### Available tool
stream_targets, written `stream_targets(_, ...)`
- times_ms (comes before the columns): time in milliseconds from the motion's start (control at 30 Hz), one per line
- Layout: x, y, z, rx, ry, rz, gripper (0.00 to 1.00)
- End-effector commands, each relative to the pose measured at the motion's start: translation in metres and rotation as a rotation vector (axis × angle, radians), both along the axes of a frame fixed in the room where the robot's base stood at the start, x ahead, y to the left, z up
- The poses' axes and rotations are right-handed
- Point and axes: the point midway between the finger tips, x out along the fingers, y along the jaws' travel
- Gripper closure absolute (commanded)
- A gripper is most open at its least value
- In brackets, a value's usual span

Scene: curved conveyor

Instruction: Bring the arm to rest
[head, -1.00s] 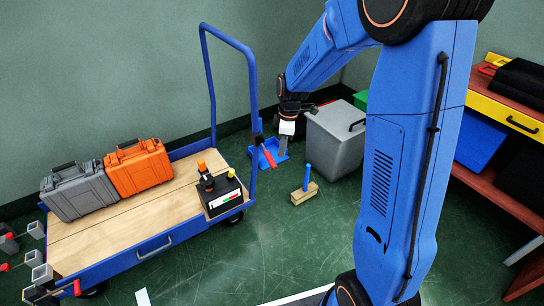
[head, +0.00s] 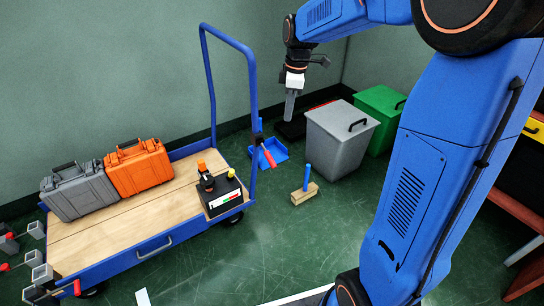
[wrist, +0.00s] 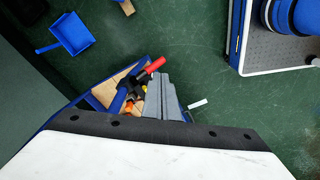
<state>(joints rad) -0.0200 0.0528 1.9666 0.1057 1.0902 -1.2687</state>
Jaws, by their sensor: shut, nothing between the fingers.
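My gripper (head: 290,106) hangs in the air, pointing down, in the upper middle of the head view. Its grey fingers are together with nothing between them. It is above and left of the grey bin, well above the floor. In the wrist view the closed fingers (wrist: 160,95) point over the cart and the green floor. My blue arm is bent across the right side of the head view and hides part of the room there.
A blue cart (head: 170,247) carries a grey case (head: 80,190), an orange case (head: 140,170) and a black box (head: 222,196). A blue dustpan (head: 272,152), a brush (head: 305,192), a grey bin (head: 340,140) and a green bin (head: 380,103) stand on the floor.

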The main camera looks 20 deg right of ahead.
Motion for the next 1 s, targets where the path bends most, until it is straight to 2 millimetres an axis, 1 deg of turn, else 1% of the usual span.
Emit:
stream_targets(100,0.000,-0.001,0.008,0.000,-0.001,0.000,1.00)
stream_targets(200,0.000,-0.001,0.009,0.000,0.000,0.000,1.00)
stream_targets(700,-0.003,-0.001,0.010,-0.001,-0.002,-0.007,1.00)
stream_targets(767,-0.007,-0.002,0.013,-0.001,-0.006,-0.024,1.00)
stream_targets(867,-0.023,-0.004,0.021,-0.003,-0.021,-0.077,1.00)
stream_targets(1000,-0.058,-0.007,0.034,-0.002,-0.049,-0.200,1.00)
